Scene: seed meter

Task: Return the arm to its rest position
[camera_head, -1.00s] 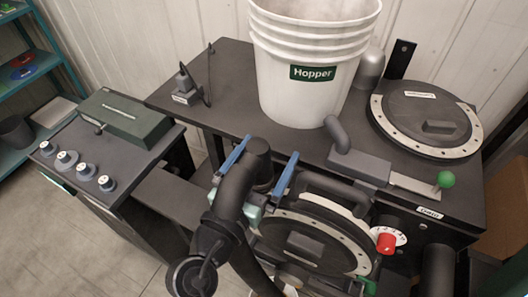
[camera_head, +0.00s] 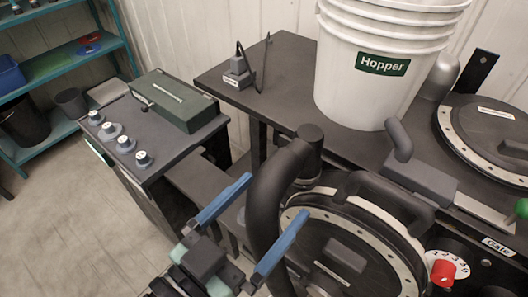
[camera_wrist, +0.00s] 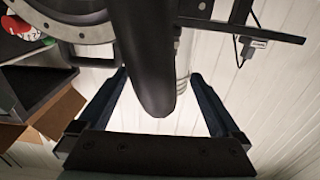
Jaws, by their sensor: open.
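My gripper (camera_head: 252,231) is open and empty, with its two blue fingers spread apart at the lower middle of the head view. Its fingers also show in the wrist view (camera_wrist: 160,95), with a thick black pipe (camera_wrist: 143,55) between or beyond them; I cannot tell how far away it is. In the head view the black curved pipe (camera_head: 266,205) rises just beyond the fingers. I cannot tell whether the gripper touches it.
The white Hopper bucket (camera_head: 365,85) stands on the dark bench (camera_head: 290,65). A round lidded disc (camera_head: 320,225) is right of my gripper. A side cabinet with knobs (camera_head: 160,140) and a teal shelf (camera_head: 60,55) stand left. Floor (camera_head: 70,235) is clear at lower left.

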